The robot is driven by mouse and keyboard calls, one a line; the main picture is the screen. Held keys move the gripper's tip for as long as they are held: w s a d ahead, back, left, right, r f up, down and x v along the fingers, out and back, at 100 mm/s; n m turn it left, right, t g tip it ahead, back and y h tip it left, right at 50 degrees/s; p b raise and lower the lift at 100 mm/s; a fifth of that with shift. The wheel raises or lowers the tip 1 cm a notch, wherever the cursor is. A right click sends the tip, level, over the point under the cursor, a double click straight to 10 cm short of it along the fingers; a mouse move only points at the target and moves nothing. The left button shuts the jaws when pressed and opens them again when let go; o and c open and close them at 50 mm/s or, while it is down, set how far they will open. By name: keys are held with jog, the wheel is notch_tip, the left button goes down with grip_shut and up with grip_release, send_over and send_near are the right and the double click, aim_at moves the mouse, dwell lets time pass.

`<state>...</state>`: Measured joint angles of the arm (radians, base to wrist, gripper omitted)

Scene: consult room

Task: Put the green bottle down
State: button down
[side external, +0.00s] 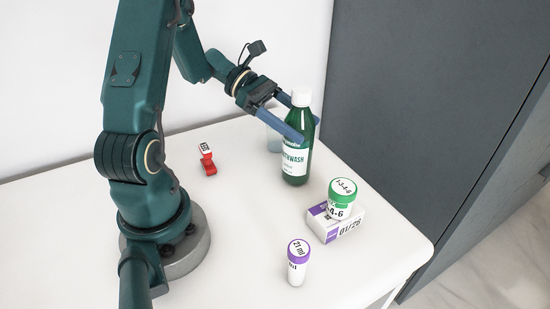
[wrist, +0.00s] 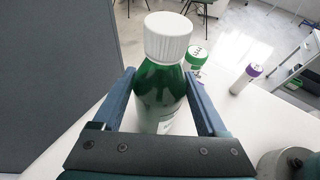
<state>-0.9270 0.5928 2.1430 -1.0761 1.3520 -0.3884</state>
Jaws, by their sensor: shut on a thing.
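The green bottle (side external: 296,165) has a white cap and a white label reading mouthwash. It is upright at the back right of the white table. My gripper (side external: 302,118) is shut on its upper body, with one blue finger on each side. In the wrist view the green bottle (wrist: 160,90) stands between the two fingers of my gripper (wrist: 162,92), cap towards the camera. The bottle's base looks at or very near the table top; I cannot tell if it touches.
A jar with a green lid (side external: 342,197) stands on a white and purple box (side external: 336,222) in front of the bottle. A purple-capped vial (side external: 298,262) stands nearer the front. A small red item (side external: 208,160) is at left. A pale translucent container (side external: 274,140) is behind the bottle.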

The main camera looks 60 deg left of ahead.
jog(key=shift+f, duration=0.45)
grip_release()
jog(key=s+a+r, duration=0.2)
jog(key=a+r, duration=0.2)
jog(key=r, duration=0.5)
jog(key=shift+s, duration=0.25)
